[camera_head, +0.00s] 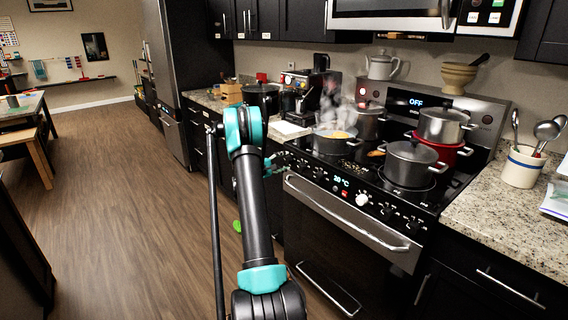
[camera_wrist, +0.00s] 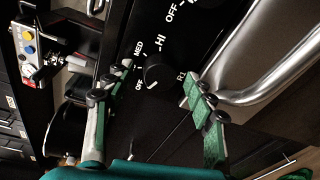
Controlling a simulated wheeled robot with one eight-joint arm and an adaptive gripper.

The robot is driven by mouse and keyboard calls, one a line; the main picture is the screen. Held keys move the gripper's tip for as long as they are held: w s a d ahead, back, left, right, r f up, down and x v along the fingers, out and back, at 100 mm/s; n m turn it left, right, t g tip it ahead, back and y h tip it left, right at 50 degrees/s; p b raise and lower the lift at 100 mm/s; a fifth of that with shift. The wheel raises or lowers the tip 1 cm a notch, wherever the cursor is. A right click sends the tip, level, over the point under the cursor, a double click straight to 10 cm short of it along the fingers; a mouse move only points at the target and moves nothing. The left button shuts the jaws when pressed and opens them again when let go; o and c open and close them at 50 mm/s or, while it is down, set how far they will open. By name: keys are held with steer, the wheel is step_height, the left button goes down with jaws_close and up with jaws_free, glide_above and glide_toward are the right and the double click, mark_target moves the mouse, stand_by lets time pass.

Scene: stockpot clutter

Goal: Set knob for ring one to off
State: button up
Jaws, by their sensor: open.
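The stove (camera_head: 340,225) has a row of knobs along its front panel. In the wrist view a black round knob (camera_wrist: 157,73) sits on the black panel, with OFF, MED and HI printed around it. A label that looks like R1 is beside it, partly hidden by a finger. I cannot tell for sure where the knob's pointer is set. My gripper (camera_wrist: 158,72) is open, with one green-padded finger on each side of the knob. Contact cannot be told. In the head view my gripper (camera_head: 279,161) is at the panel's left end, mostly hidden by my arm.
A steaming pan (camera_head: 335,141), a grey pot (camera_head: 411,167) and a red pot (camera_head: 443,152) stand on the cooktop. The oven handle (camera_head: 345,215) runs below the knobs, and it is close to the right finger in the wrist view (camera_wrist: 270,80).

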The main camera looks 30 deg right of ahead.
steer(key=s+a+r, duration=0.1)
steer(key=s+a, duration=0.1)
steer(key=a, duration=0.9)
steer(key=shift+a, duration=0.4)
steer(key=s+a+r+m+t+y, duration=0.1)
steer(key=s+a+r+m+y, duration=0.15)
steer(key=s+a+y, duration=0.95)
steer(key=s+a+f+m+y, duration=0.1)
steer(key=s+a+f+y, duration=0.1)
steer(key=s+a, duration=1.1)
steer(key=s+a+f+y, duration=0.2)
steer(key=s+a+f, duration=0.1)
steer(key=s+a, duration=1)
steer(key=shift+a+m+t+y, duration=0.25)
steer(key=shift+m+t+y, duration=0.05)
steer(key=shift+m+y, duration=0.1)
